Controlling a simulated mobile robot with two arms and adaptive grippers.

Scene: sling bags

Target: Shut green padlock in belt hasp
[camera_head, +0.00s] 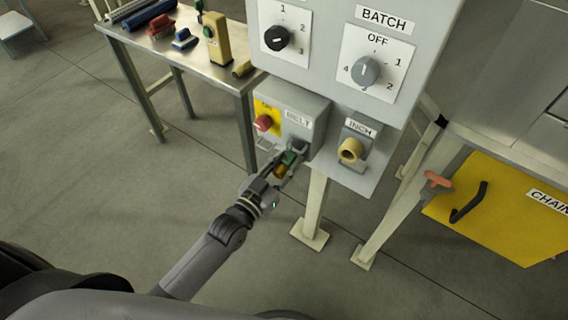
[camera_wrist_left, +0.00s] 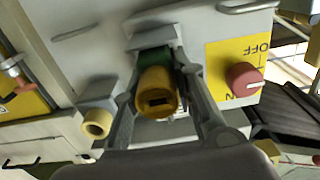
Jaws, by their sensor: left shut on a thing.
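The green padlock (camera_head: 289,158) is at the lower front of the grey BELT box (camera_head: 310,103), under the BELT label. In the left wrist view its green part (camera_wrist_left: 153,60) sits behind a brass-yellow round end with a dark slot (camera_wrist_left: 157,98). My left gripper (camera_head: 279,168) is shut on the padlock, with a finger on each side. The padlock is up against the grey belt hasp (camera_wrist_left: 158,36). The shackle is hidden, so I cannot tell whether it is closed. The right gripper is not in view.
A red knob (camera_head: 263,122) on a yellow plate is left of the padlock. The INCH button (camera_head: 350,150) stands out to its right. A yellow CHAIN panel (camera_head: 500,205) is at right.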

